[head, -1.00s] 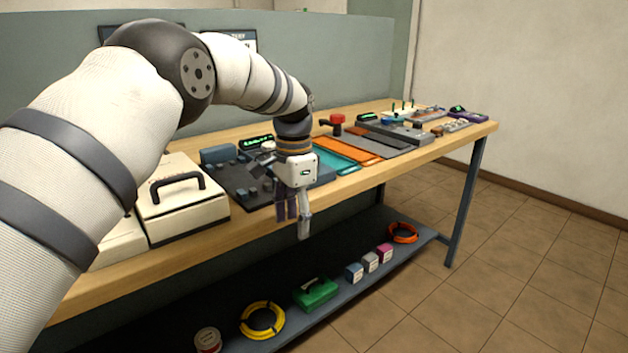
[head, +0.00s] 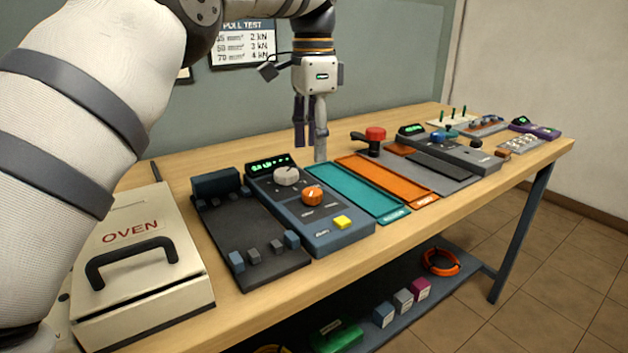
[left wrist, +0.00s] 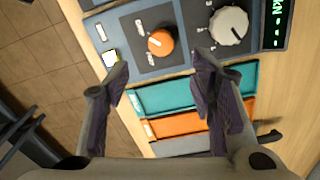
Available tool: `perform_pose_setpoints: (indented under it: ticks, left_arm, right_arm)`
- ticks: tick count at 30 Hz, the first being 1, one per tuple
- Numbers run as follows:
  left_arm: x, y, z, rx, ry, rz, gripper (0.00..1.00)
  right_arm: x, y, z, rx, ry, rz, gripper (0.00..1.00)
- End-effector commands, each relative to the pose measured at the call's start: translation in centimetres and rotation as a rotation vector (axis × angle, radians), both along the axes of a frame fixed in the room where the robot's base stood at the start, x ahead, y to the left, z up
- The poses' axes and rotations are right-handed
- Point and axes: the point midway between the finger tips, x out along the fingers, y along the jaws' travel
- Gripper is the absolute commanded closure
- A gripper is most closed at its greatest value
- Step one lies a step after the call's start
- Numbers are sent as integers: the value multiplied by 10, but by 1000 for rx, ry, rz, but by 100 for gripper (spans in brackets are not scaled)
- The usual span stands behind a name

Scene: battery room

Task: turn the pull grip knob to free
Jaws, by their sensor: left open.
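A blue-grey tester (head: 340,236) with a green lit display stands on the bench. It carries a light grey knob (head: 286,176), an orange knob (head: 312,196) and a yellow button. The knob labels are too small to read, so I cannot tell which is the pull grip knob. My left gripper (head: 310,150) points down, open and empty, above and behind the tester and teal tray, apart from both knobs. In the left wrist view the orange knob (left wrist: 160,42) shows beyond the gap between the fingers (left wrist: 161,66), and the grey knob (left wrist: 229,26) lies to its right.
A dark fixture (head: 245,235) and a cream oven (head: 140,255) stand left of the tester. A teal tray (head: 350,192) and an orange tray (head: 385,180) lie right. Farther right are a red-topped lever (head: 375,134) and another display unit (head: 450,146).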

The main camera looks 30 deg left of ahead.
Motion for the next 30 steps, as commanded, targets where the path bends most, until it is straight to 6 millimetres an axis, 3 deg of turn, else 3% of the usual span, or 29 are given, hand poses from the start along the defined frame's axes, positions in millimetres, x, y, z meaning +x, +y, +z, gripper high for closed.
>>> perform_pose_setpoints:
  ticks: [6, 10, 15, 21, 22, 28, 30]
  left_arm:
    - [-1, 0, -55, 0, 0, 0, 49]
    - [-1, 0, -78, 0, 0, 0, 49]
    - [0, 0, -90, 0, -3, 0, 49]
    - [0, 0, -91, 0, -2, 0, 49]
    - [0, 0, -91, 0, -2, 0, 52]
    - [0, 0, -91, 0, -1, 0, 97]
    - [0, 0, -91, 0, -1, 0, 98]
  right_arm:
    - [8, 0, 8, 1, -28, 0, 46]
    - [10, 0, 10, 1, -34, 0, 46]
    - [11, 0, 10, 0, -36, -1, 46]
    - [10, 0, 10, 0, -36, -1, 46]
    - [10, 0, 10, 0, -36, -1, 46]
    - [10, 0, 10, 0, -36, -1, 46]
    - [10, 0, 10, 0, -36, -1, 46]
